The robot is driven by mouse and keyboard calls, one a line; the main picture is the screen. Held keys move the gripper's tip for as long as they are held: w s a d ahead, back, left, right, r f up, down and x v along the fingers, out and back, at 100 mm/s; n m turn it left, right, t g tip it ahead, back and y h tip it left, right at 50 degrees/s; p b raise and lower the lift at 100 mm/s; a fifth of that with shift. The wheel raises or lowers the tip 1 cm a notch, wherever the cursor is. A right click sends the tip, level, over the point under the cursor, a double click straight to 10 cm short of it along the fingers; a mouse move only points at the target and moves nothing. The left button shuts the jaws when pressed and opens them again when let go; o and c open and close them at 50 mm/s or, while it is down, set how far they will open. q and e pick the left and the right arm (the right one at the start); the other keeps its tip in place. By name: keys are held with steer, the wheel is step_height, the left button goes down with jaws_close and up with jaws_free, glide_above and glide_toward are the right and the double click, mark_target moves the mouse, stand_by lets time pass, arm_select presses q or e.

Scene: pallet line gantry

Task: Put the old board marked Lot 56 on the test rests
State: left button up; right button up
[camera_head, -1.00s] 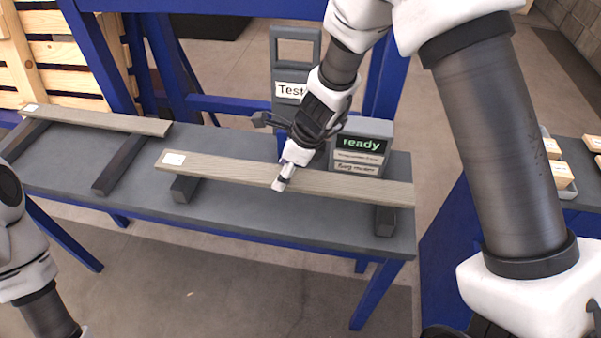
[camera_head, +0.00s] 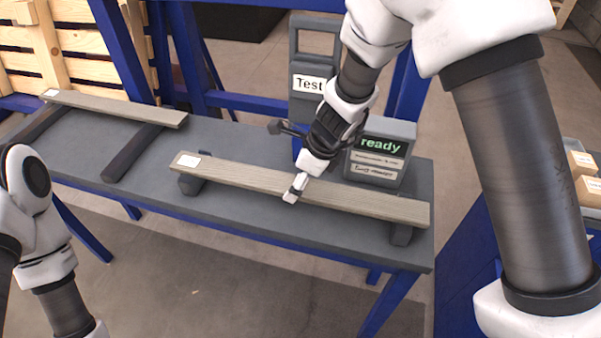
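A grey-brown board (camera_head: 370,200) with a white label at its left end lies across two dark rests (camera_head: 401,234) on the grey bench, in front of the tester. The label's writing is too small to read. A second similar board (camera_head: 120,106), also labelled, lies across two dark supports (camera_head: 130,152) at the bench's left end. My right gripper (camera_head: 292,160) is at the middle of the nearer board, one finger in front of its near edge. Its other finger is spread behind, so it looks open. My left arm shows at the left edge; its gripper is out of view.
The tester (camera_head: 380,153) reads "ready" and stands close behind the nearer board. A grey upright panel (camera_head: 310,60) marked "Test" and blue gantry posts (camera_head: 190,60) rise behind the bench (camera_head: 250,215). Small wooden blocks (camera_head: 583,163) lie at the right.

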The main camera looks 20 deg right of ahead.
steer(key=p+v, duration=0.4)
steer(key=v, duration=0.8)
steer(key=shift+r, duration=0.1)
